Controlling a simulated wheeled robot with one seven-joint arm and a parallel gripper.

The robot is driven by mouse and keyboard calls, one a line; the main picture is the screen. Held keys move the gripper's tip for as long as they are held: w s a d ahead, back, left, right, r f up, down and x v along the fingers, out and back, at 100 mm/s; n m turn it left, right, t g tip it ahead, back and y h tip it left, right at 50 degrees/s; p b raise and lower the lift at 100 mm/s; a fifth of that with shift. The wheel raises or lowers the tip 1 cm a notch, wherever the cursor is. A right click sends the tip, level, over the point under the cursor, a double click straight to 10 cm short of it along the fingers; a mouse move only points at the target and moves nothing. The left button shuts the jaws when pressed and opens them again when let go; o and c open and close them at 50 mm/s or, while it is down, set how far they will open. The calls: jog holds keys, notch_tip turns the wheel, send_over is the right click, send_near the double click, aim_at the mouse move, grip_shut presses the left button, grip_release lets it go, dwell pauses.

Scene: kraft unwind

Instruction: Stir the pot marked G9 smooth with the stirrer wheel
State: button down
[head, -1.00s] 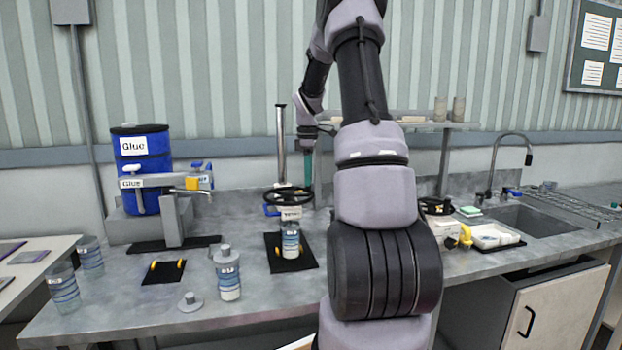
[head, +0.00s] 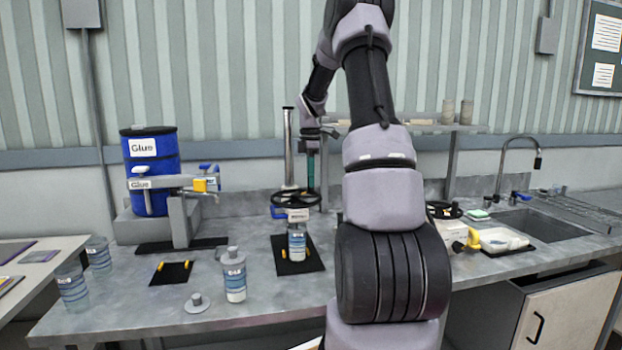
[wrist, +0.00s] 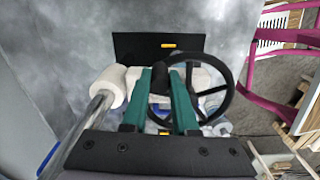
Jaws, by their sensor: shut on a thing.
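The stirrer wheel (head: 283,204) is a black spoked handwheel on the stirrer beside a metal post. In the wrist view the wheel (wrist: 228,95) lies at and right of my teal fingers. My gripper (wrist: 166,75) is shut on the wheel's black knob. In the head view my gripper (head: 311,180) comes down from above at the wheel's right side. A pot (head: 297,245) with a blue-striped label stands upright under the stirrer on a black mat. Its marking is too small to read, and its contents are hidden. I cannot make out G9 on any pot.
Another labelled bottle (head: 235,277) stands front left of the stirrer, near a small grey lid (head: 197,302). A blue glue drum (head: 150,170) with a dispenser is at left. Two jars (head: 72,288) stand at the left edge. A sink (head: 545,222) is at right.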

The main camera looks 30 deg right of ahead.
jog(key=c, duration=0.7)
grip_release()
jog(key=shift+w, duration=0.1)
notch_tip(320, 180, up, 11)
jog(key=shift+f, duration=0.1)
